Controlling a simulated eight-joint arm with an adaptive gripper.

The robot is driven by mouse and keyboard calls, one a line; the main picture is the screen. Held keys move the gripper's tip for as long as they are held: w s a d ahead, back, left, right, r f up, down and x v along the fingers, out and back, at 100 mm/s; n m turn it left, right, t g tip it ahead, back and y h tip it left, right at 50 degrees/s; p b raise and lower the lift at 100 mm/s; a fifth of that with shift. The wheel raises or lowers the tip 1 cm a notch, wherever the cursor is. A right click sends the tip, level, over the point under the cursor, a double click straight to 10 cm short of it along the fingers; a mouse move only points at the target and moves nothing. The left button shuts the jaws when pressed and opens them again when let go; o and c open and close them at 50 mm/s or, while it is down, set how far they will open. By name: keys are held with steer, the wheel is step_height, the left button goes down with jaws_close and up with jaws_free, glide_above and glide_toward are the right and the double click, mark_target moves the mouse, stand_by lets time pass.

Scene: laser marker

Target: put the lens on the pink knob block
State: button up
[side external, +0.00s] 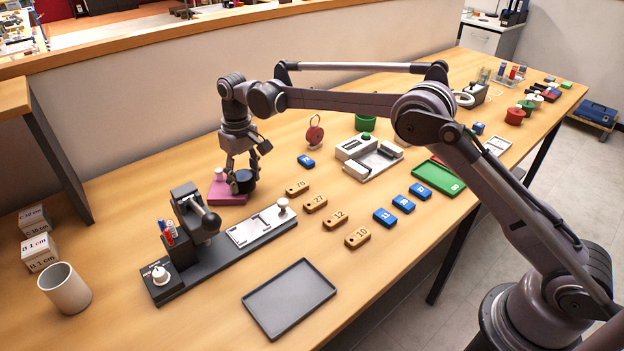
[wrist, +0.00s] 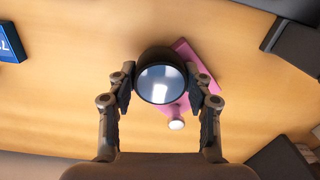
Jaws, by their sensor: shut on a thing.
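The lens is a short black cylinder with a glossy face (wrist: 161,84), held between the two fingers of my gripper (wrist: 165,92). In the side external view my gripper (side external: 241,177) points down and the dark lens (side external: 245,182) is between its fingertips. The pink knob block (side external: 228,196) is a flat pink slab on the table with a pale knob (side external: 219,174) at its left. In the wrist view the pink block (wrist: 196,62) is partly hidden behind the lens. The lens is over or beside the block's right part; I cannot tell whether it touches.
A black laser marker device (side external: 185,235) stands just in front of the block. A grey tray (side external: 290,298) is in front, and a white cup (side external: 65,288) stands at the left.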

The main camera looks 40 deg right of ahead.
mark_target(245, 175)
steer(key=o, duration=1.3)
steer(key=shift+f, duration=0.1)
steer(key=shift+c, duration=0.2)
step_height(245, 175, up, 12)
steer(key=s+d+r+t, duration=0.2)
steer(key=s+d+r, duration=0.3)
steer(key=d+r, duration=0.15)
steer(key=s+d+r+m+t, duration=0.15)
steer(key=s+d, duration=0.25)
steer(key=s, duration=0.5)
steer(key=s+d+f+t, duration=0.2)
steer(key=s+f, duration=0.3)
steer(key=s, duration=0.4)
steer(key=s+d+f+t, duration=0.1)
steer(key=s+d+f, duration=0.3)
steer(key=s, duration=0.5)
steer(key=shift+s+f+t, duration=0.35)
steer(key=shift+f, duration=0.4)
